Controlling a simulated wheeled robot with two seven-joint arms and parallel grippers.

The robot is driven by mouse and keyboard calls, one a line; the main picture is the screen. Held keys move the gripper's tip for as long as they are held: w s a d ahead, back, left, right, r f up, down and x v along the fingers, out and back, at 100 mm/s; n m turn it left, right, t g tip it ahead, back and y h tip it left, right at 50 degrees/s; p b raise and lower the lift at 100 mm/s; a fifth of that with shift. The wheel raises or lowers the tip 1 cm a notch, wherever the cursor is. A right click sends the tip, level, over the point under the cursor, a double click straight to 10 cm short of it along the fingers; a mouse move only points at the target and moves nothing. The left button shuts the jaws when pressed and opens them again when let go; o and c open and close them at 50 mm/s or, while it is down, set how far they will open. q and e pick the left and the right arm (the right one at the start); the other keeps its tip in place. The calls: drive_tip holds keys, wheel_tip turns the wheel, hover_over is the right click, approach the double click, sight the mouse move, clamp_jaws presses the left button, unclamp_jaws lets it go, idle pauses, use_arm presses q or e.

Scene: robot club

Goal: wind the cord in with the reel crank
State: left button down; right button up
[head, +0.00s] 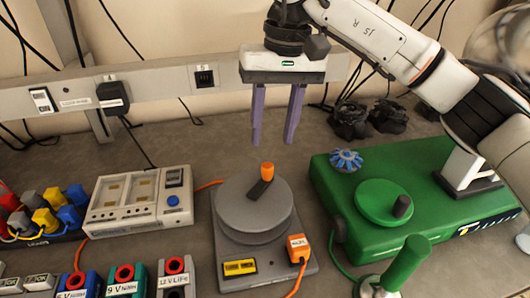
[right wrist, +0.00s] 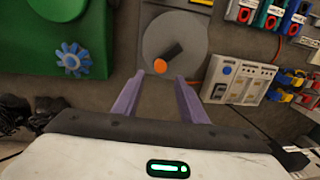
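The cord reel is a grey round drum (head: 252,207) on a flat grey base (head: 233,266). Its crank has a dark arm and an upright orange knob (head: 267,171) near the far side of the drum. An orange cord (head: 209,185) shows at the left of the reel, and an orange plug (head: 298,247) sits at the base's right corner. My right gripper (head: 273,140) is open and empty, pointing down above and behind the knob. In the right wrist view the knob (right wrist: 160,66) lies just beyond the gap between the purple fingers (right wrist: 158,98). My left gripper is not in view.
A white charger (head: 140,203) and several labelled battery blocks (head: 125,281) are at left. A wall rail (head: 150,92) runs behind.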

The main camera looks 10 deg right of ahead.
sight(268, 165)
drive_tip(key=f, duration=0.4)
drive_tip(key=f+p, duration=0.1)
drive_tip(key=f, duration=0.2)
drive_tip(key=shift+s+a+f, duration=0.1)
drive_tip(key=shift+s+a, duration=0.1)
drive_tip(key=shift+a, duration=0.2)
drive_tip(key=shift+f, duration=0.55)
drive_tip(key=shift+w, duration=0.1)
clamp_jaws()
